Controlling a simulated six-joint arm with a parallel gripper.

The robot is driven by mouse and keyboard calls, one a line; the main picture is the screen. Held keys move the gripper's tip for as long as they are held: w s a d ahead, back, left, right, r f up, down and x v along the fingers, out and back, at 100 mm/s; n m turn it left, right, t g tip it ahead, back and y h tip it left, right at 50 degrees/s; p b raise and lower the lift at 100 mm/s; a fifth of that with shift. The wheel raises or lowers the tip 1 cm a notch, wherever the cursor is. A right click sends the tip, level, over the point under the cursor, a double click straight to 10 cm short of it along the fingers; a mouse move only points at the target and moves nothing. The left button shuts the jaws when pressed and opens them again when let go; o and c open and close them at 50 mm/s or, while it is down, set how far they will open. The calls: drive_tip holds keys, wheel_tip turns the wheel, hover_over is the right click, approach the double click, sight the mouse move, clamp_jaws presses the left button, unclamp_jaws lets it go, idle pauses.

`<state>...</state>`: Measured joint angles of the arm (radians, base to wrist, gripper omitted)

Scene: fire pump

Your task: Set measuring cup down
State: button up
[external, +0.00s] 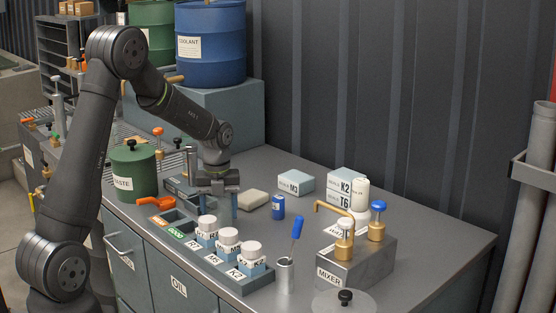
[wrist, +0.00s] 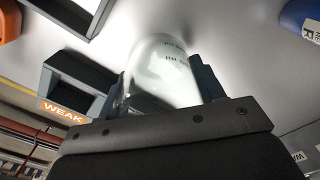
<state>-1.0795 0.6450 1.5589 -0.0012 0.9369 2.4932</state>
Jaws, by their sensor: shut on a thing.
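My gripper (external: 220,205) is low over the bench, behind the rack of white-capped jars. In the wrist view the fingers are shut on the clear, whitish measuring cup (wrist: 160,65), one on each side. The cup has small printed marks on its wall. In the external view I cannot make the cup out between the fingers. Whether its base touches the bench top (external: 420,225) is not clear. A dark tray labelled WEAK (wrist: 68,85) is beside the cup in the wrist view, apart from it.
The rack (external: 238,280) with several jars stands in front of my gripper. A metal cup (external: 285,275) holds a blue-handled tool.

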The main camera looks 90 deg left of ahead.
drive_tip(key=o, duration=1)
drive_tip(key=shift+f, duration=0.15)
drive_tip(key=shift+c, duration=0.2)
wheel_tip(320, 180, up, 12)
drive_tip(key=shift+r, duration=0.2)
wheel_tip(320, 180, down, 12)
drive_tip(key=shift+f, duration=0.25)
wheel_tip(320, 180, up, 3)
drive_tip(key=shift+f, duration=0.15)
drive_tip(key=shift+r, duration=0.65)
